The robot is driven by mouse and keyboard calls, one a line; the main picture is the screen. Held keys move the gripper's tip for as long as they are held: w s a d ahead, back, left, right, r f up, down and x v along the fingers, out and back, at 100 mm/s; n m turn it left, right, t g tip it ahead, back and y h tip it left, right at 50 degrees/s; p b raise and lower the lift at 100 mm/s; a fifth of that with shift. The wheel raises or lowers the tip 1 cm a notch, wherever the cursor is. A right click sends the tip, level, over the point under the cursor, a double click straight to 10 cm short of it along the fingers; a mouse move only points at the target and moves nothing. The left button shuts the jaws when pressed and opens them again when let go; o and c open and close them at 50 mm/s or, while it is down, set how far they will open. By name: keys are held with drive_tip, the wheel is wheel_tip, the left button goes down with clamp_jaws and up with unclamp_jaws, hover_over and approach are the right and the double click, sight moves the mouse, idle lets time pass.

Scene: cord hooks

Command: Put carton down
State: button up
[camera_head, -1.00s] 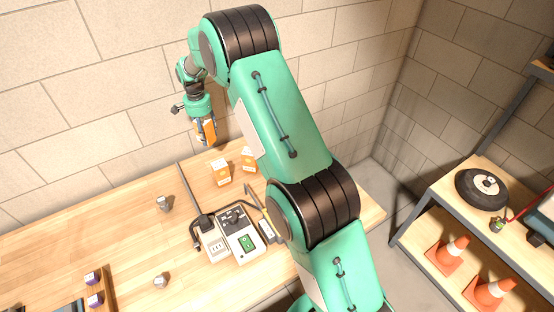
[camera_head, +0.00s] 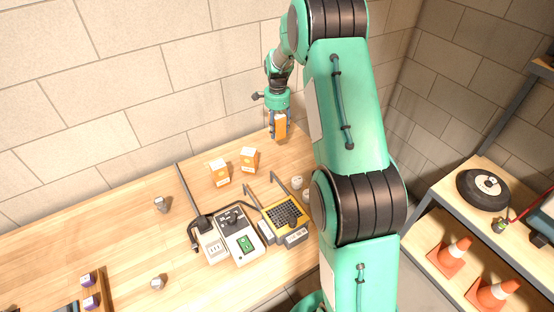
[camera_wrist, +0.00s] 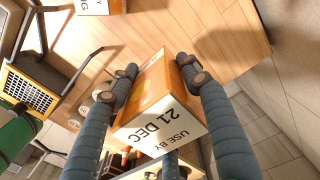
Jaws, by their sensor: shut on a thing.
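My gripper (camera_head: 280,128) is shut on an orange carton (camera_head: 280,126), held above the back right part of the wooden table (camera_head: 130,230). Two more orange-and-white cartons, a left one (camera_head: 220,172) and a right one (camera_head: 248,160), stand upright on the table to the left of the gripper.
A black-and-yellow grid tray (camera_head: 284,213), two posts with hooks and grey-white devices (camera_head: 238,235) stand in front. Small pale cups (camera_head: 297,183) are near my arm. The wall is close behind. Bare table lies right of the cartons.

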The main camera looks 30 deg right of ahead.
drive_tip(key=shift+w+a+f, duration=0.1)
drive_tip(key=shift+f, duration=1.8)
drive_tip(key=shift+f+b, duration=0.3)
drive_tip(key=shift+f, duration=2.85)
drive_tip(key=shift+f, duration=1.85)
drive_tip(key=shift+f, duration=0.15)
drive_tip(key=o, duration=1.4)
drive_tip(key=shift+o, duration=0.2)
